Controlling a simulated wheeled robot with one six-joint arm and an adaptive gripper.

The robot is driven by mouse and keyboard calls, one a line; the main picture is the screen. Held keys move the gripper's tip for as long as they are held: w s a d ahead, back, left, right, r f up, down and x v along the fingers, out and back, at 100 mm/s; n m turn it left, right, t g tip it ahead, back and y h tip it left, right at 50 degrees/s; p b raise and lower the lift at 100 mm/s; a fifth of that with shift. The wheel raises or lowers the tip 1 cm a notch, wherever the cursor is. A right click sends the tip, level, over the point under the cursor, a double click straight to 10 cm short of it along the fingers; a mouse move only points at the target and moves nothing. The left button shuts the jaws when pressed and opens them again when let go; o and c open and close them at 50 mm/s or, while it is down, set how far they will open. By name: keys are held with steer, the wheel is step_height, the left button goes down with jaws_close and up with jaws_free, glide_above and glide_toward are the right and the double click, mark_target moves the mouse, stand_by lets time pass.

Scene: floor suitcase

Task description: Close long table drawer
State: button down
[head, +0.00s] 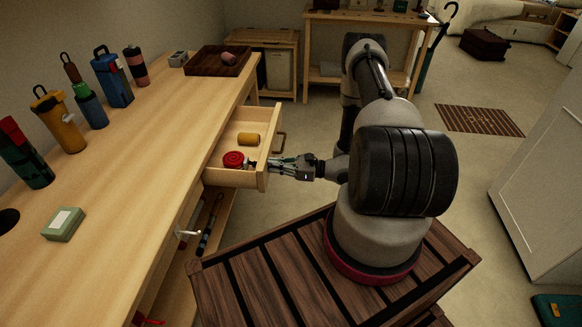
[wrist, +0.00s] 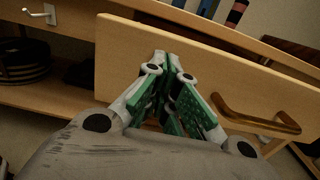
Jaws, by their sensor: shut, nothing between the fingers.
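The long table (head: 150,130) runs along the left in the head view. Its drawer (head: 266,150) is pulled out, with a yellow cylinder (head: 248,139) and a red round thing (head: 233,159) inside. My gripper (head: 275,165) is at the outer face of the drawer front, with shut fingers pointing at it. In the wrist view the gripper (wrist: 168,58) is in front of the wooden drawer front (wrist: 215,75), left of the brown bar handle (wrist: 255,122). It does not hold the handle. I cannot tell whether the fingertips touch the panel.
Several bottles, such as a blue one (head: 112,77), stand on the tabletop beside a dark tray (head: 217,61). A hook (head: 187,233) sticks out from the table's side below. A side table (head: 355,50) stands at the back.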

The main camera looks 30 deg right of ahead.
steer(key=x, duration=2.1)
steer(key=shift+w+a, duration=0.2)
steer(key=shift+w, duration=0.05)
steer(key=shift+w+a, duration=0.15)
